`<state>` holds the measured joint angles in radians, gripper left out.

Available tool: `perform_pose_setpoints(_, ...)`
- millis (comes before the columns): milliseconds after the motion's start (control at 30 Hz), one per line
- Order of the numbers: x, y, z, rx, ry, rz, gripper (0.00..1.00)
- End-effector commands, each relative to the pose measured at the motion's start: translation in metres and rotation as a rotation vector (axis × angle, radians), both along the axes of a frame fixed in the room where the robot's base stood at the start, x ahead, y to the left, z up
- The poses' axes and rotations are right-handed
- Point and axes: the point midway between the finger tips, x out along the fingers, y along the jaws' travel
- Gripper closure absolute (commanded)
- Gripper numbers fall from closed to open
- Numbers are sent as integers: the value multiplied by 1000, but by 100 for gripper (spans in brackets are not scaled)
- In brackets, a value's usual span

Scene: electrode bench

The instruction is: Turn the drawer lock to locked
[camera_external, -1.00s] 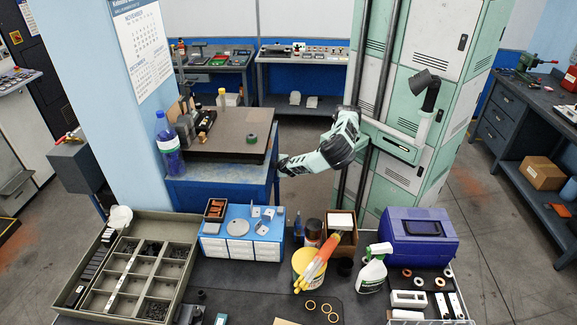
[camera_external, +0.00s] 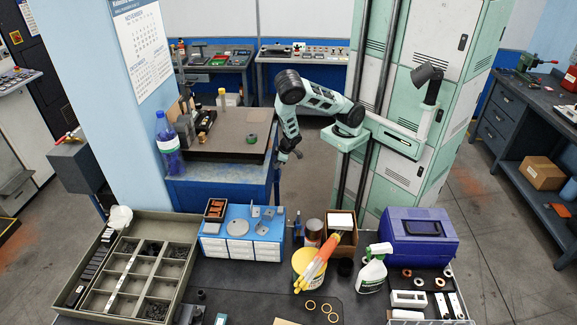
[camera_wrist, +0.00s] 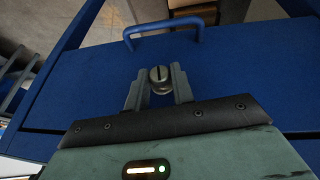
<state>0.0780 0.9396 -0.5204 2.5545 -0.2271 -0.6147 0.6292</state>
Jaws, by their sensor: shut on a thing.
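The drawer lock (camera_wrist: 159,75) is a small round metal cylinder with a slot, on a blue drawer front (camera_wrist: 90,80) in the wrist view. Its slot looks upright, in line with my fingers. My gripper (camera_wrist: 159,85) is shut on the lock, with one grey finger on each side. A blue handle (camera_wrist: 163,30) stands beyond the lock on the same face. In the external view my gripper (camera_external: 291,154) is at the right side of the blue bench (camera_external: 220,192); the lock itself is hidden there.
A brown bench top (camera_external: 215,135) carries a green tape roll (camera_external: 252,139), with a blue bottle (camera_external: 167,145) at its left. In front, a dark table holds a blue organiser (camera_external: 243,235), a yellow tub (camera_external: 308,265) and a compartment tray (camera_external: 135,270). Open floor lies right of the bench.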

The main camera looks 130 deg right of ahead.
Motion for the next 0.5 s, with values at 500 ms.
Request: perform_pose_setpoints(500, -1, -1, 0, 96, -92, 2, 100)
